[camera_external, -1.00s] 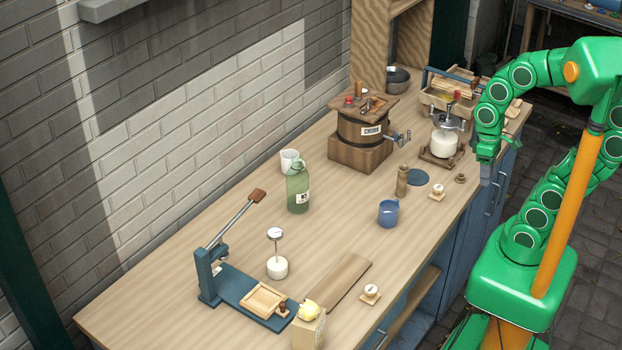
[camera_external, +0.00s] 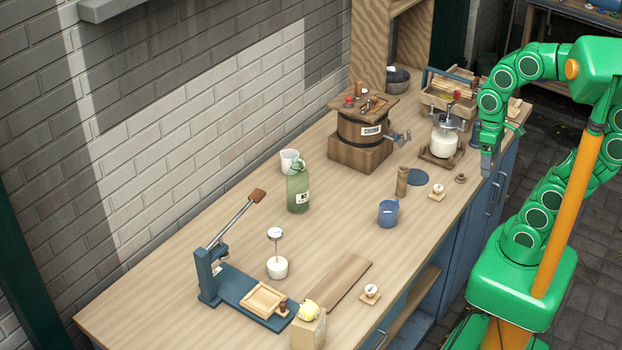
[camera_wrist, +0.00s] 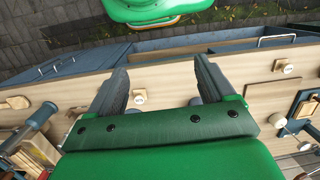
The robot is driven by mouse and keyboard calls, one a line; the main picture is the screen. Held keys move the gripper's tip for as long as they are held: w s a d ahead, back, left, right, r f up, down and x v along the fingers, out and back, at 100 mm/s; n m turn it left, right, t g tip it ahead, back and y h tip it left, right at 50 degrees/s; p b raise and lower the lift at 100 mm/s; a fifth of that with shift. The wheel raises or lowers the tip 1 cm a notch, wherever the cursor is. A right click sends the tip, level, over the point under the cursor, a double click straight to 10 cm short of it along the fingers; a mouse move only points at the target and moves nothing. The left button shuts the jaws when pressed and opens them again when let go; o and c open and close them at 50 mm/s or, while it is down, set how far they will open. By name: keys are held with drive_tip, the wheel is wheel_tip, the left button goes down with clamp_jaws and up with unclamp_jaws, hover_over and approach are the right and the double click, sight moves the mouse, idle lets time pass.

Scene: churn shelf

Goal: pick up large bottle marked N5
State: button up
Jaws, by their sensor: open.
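The large green bottle marked N5 (camera_external: 298,189) stands upright on the wooden counter (camera_external: 190,275), left of the middle in the external view. A white label faces the camera. A white mug (camera_external: 289,161) stands close behind it. My gripper (camera_external: 487,160) hangs above the counter's right front edge, well apart from the bottle. In the wrist view my gripper (camera_wrist: 160,85) has its two dark fingers spread, with nothing held between them. I cannot make out the bottle in the wrist view.
The churn (camera_external: 360,130) stands behind and right of the bottle. A blue mug (camera_external: 388,213) and a brown cylinder (camera_external: 402,181) stand between my gripper and the bottle. A lever press (camera_external: 210,275) and a white jar with a dial (camera_external: 277,267) are nearer the camera.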

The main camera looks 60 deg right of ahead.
sight(293, 162)
drive_tip(key=w+d+t+h, duration=0.1)
drive_tip(key=w+d+t, duration=0.25)
drive_tip(key=w, duration=0.65)
drive_tip(key=w+d+t+h, duration=0.2)
drive_tip(key=w+d, duration=0.2)
drive_tip(key=w, duration=0.7)
drive_tip(key=w+a+n+t+y, duration=0.25)
drive_tip(key=w+t, duration=0.35)
drive_tip(key=w, duration=1.2)
drive_tip(key=w+a+n+t+y, duration=0.3)
drive_tip(key=w+a+y, duration=0.1)
drive_tip(key=w+a, duration=0.45)
drive_tip(key=a+n+y, duration=0.3)
drive_tip(key=a+y, duration=0.6)
drive_tip(key=a, duration=0.4)
wheel_tip(293, 162, down, 10)
drive_tip(key=shift+g, duration=0.25)
drive_tip(key=shift+x, duration=4.15)
drive_tip(key=shift+s+a+r, duration=0.1)
drive_tip(key=shift+s+r, duration=0.1)
